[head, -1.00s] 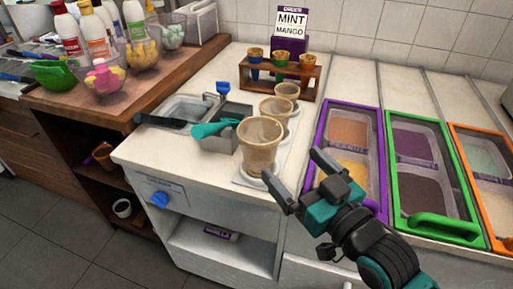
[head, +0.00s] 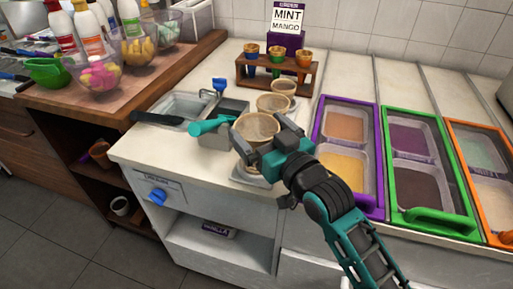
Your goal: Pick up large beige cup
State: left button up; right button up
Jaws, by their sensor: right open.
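The large beige cup (head: 257,127) stands upright on a pale base near the front edge of the white counter, the nearest and biggest of a row of beige cups. Its lower part is largely hidden by my right gripper. My left gripper is not in view.
A teal-handled scoop (head: 209,125) lies in a metal basin just left of the cup. Tubs framed in purple (head: 318,126), green (head: 387,150) and orange (head: 459,150) are on the right. A wooden cone rack (head: 278,76) stands behind the cups.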

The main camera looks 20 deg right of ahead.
jog(key=shift+c, duration=0.3)
jog(key=c, duration=0.9)
